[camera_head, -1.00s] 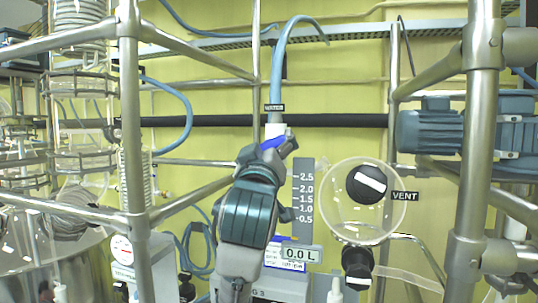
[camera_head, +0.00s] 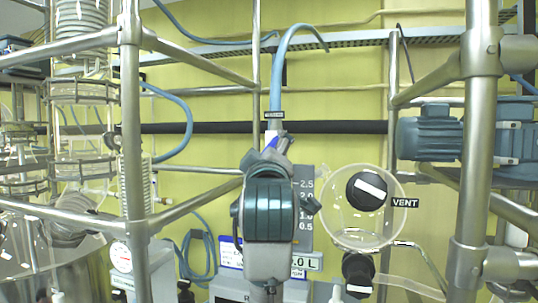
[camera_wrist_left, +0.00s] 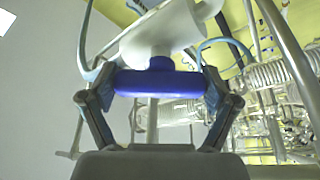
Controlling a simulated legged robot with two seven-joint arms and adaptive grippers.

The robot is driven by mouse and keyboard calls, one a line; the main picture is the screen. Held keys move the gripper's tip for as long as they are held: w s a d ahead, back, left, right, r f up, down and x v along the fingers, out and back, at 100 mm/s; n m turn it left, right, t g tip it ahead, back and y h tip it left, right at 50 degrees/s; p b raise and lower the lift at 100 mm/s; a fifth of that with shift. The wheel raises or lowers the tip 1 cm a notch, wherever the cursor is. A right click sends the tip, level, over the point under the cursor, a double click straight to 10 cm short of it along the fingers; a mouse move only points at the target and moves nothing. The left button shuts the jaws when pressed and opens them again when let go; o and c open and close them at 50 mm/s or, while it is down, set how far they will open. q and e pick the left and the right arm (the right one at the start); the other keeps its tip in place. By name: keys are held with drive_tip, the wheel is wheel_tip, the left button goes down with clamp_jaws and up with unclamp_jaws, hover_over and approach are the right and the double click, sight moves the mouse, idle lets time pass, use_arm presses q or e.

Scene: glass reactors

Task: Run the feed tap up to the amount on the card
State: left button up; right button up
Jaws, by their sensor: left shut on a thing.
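My left gripper (camera_head: 272,148) is shut on the blue handle (camera_head: 269,141) of the feed tap, below the blue hose labelled WATER. In the left wrist view the blue handle (camera_wrist_left: 160,82) lies between both fingers, under a white tap body (camera_wrist_left: 165,35). A grey scale (camera_head: 306,200) marked 0.5 to 2.5 stands behind my gripper, partly hidden. The display (camera_head: 306,262) below it shows ".0 L"; its first digit is hidden. A white and blue card (camera_head: 230,253) is mostly covered by my gripper, and its text is too small to read. My right gripper is out of view.
A clear round glass vessel (camera_head: 345,232) with a black VENT knob (camera_head: 368,189) is just right of the scale. A second black knob (camera_head: 358,268) sits below it. Steel frame posts (camera_head: 133,150) stand left and right (camera_head: 478,150). A blue motor (camera_head: 430,133) is at right.

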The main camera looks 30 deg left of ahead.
use_arm(q)
drive_tip(key=o, duration=0.9)
drive_tip(key=v, duration=1.2)
drive_tip(key=shift+w+d, duration=0.1)
